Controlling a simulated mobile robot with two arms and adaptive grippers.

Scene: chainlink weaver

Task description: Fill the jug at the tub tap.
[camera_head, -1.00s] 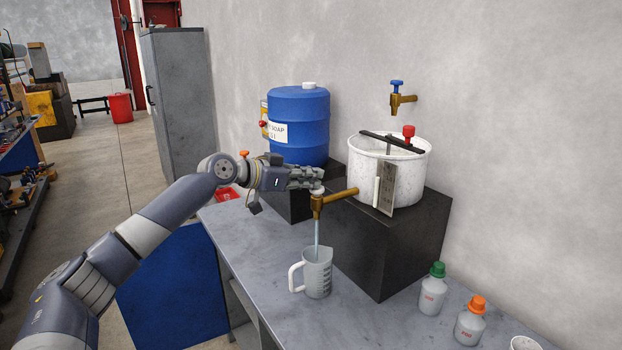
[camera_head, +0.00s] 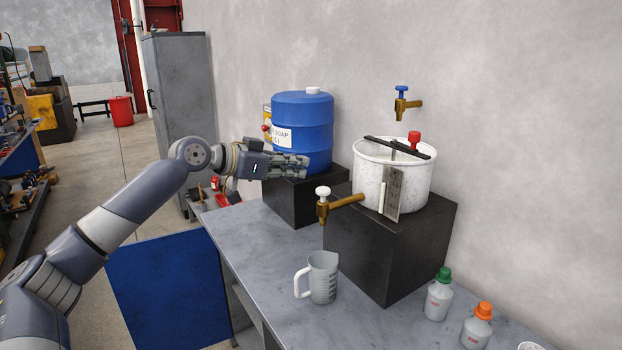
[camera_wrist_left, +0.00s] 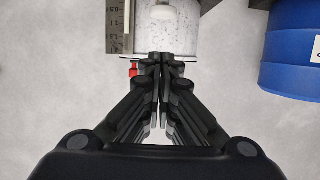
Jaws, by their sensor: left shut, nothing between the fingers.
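The jug (camera_head: 323,278), clear with a white handle on its left, stands upright on the bench below the tub tap. The tub tap (camera_head: 338,202) is brass with a white knob, and no stream shows under it. The white speckled tub (camera_head: 415,184) sits on a black block and also shows in the left wrist view (camera_wrist_left: 190,40). My left gripper (camera_head: 305,166) is shut and empty, in front of the blue drum, up and left of the tap and apart from it. The water level in the jug is hard to tell. My right gripper is not in view.
A blue soap drum (camera_head: 302,128) stands on a black block at the back. A brass wall tap (camera_head: 405,104) with a blue handle is above the tub. Green-capped (camera_head: 439,295) and orange-capped (camera_head: 477,327) bottles stand at the right. The bench (camera_head: 245,255) left of the jug is clear.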

